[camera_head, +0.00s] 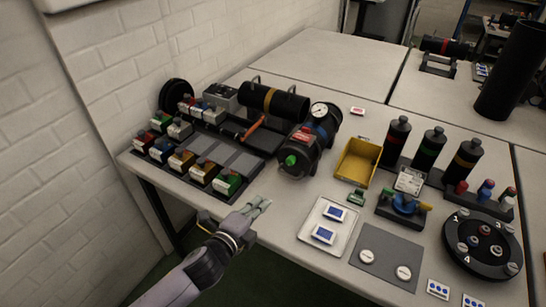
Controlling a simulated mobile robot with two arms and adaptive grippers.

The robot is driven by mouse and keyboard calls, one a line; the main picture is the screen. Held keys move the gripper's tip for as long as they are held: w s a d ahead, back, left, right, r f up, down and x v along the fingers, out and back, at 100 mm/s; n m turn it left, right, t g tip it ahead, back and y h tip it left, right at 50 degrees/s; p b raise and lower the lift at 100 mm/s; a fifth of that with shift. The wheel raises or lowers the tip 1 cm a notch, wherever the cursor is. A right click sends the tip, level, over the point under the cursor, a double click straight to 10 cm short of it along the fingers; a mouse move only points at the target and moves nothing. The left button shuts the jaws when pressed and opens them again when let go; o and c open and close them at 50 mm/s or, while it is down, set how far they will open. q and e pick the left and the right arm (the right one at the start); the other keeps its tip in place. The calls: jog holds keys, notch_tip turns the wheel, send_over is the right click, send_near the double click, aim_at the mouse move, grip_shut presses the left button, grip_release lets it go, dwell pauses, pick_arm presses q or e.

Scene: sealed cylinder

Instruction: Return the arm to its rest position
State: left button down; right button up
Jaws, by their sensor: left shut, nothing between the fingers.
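My left arm (200,268) comes in from the lower left. My left gripper (259,207) is at the front edge of the table (278,216), in front of the sealed-looking dark cylinder assembly with a green knob and a gauge (310,140). Its fingers look closed together and hold nothing. It is just right of the black tray with small coloured-label boxes (228,183). I cannot tell how high it is above the table surface. My right gripper is not in view.
A white tray (310,234) with two blue-and-white items, a grey mat (385,258), a yellow bin (358,160), several black bottles (431,147) and a round black turntable (482,243) stand to the right. A brick wall (85,140) borders the left. The back table (330,60) is clear.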

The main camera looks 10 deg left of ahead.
pick_arm(q)
jog(key=s+a+f+n+g+y, duration=0.2)
jog(key=s+a+f+n+g, duration=0.15)
jog(key=s+n, duration=0.45)
jog(key=s+a+f+n+g+y, duration=0.15)
jog(key=s+n+g, duration=0.3)
jog(key=s, duration=0.55)
jog(key=s+a+f+n+g+y, duration=0.1)
jog(key=s+a+f+n+g, duration=0.25)
jog(key=s+n, duration=0.5)
notch_tip(320, 180, down, 24)
jog(key=s+m, duration=0.1)
jog(key=s+a+f+g, duration=0.2)
jog(key=s+a+f, duration=0.1)
jog(key=s+f, duration=1.4)
jog(key=shift+s+m, duration=0.2)
jog(key=shift+m, duration=0.1)
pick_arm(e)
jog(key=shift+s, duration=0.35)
